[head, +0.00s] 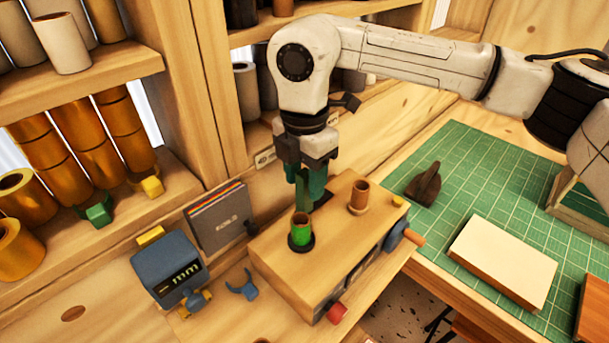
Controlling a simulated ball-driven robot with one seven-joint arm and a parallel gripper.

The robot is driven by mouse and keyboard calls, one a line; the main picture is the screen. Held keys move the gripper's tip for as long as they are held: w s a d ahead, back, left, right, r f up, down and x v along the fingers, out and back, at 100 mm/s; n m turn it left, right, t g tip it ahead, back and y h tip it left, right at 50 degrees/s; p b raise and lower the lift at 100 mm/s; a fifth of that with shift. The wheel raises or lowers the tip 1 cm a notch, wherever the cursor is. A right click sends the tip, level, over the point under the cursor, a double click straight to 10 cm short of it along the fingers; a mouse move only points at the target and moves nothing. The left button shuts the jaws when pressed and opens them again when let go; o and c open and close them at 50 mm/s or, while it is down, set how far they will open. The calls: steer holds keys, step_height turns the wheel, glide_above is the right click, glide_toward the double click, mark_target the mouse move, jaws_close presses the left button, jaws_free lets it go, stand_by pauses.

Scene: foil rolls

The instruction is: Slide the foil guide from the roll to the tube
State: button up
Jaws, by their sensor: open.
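A wooden box (290,262) stands on the bench in the head view. A copper-brown tube (360,195) stands upright farther right in a brown collar. My gripper (310,203) points down behind the green roll and left of the tube. Its teal fingers are apart, and the roll partly hides their tips. A small dark part (323,198) shows beside the fingers; I cannot tell whether it is the foil guide or whether the fingers touch it.
A blue-grey meter (168,268) and a blue fork-shaped piece (242,285) lie left of the box. A blue knob with an orange handle (402,237) juts from its right side. A green cutting mat (480,190) holds a dark tool (424,186) and a pale block (503,262).

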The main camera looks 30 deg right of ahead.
steer(key=shift+f, duration=0.65)
steer(key=shift+c, duration=0.5)
jaws_close()
